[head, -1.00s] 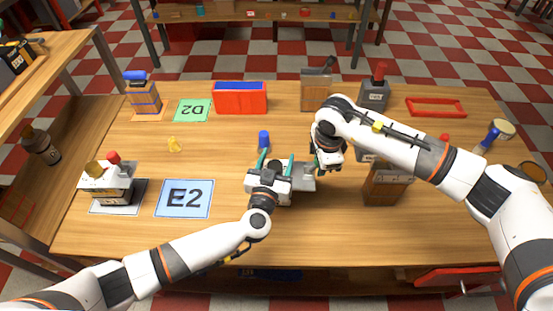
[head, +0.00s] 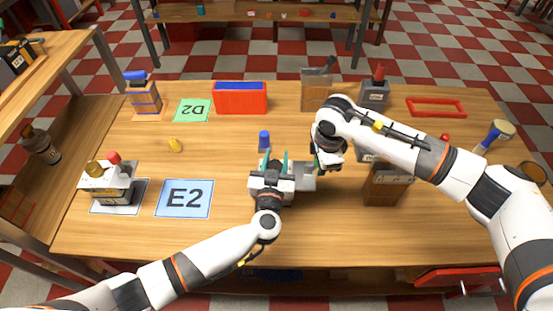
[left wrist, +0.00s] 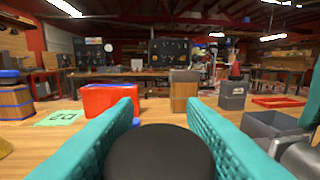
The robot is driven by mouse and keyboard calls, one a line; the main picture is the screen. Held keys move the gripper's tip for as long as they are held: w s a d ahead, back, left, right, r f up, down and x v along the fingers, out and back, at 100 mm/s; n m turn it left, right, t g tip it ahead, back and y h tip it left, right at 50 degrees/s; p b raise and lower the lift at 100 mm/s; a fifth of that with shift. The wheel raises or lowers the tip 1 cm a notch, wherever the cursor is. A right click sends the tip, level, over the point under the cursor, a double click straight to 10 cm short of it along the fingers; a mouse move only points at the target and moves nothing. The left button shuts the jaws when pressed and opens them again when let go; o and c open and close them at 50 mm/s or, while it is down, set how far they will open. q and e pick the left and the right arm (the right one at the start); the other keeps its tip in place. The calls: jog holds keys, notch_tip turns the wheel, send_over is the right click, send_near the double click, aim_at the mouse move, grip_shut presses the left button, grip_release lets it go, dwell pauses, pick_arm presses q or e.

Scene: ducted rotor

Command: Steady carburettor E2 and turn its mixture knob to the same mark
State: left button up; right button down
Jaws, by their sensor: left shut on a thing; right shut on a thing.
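A grey and white unit, which I take for the carburettor (head: 303,179), stands mid-table between my grippers, partly hidden by them; no label shows on it. My left gripper (head: 274,161) has teal fingers around a round black knob (left wrist: 176,152), which fills the bottom of the left wrist view. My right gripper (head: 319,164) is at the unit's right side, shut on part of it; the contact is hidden. The blue E2 card (head: 184,199) lies to the left. Left of it a second unit with red and brass tops (head: 110,185) sits on a grey mat. Marks are too small to read.
A blue-capped item (head: 264,140) stands just behind my left gripper. A wooden block unit (head: 384,187) is close to my right forearm. A red bin (head: 240,98), a green D2 card (head: 193,110) and a small yellow piece (head: 175,145) lie further back. The front-left table is clear.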

pick_arm(q)
jog(key=shift+a+n+g+y, duration=0.2)
jog(key=shift+n+y, duration=0.95)
jog(key=shift+y, duration=0.6)
jog(key=shift+a+n+g+y, duration=0.2)
jog(key=shift+n+y, duration=0.95)
jog(key=shift+y, duration=0.6)
jog(key=o, duration=1)
jog(key=v, duration=0.7)
jog(key=shift+s+d, duration=0.2)
jog(key=shift+s, duration=0.05)
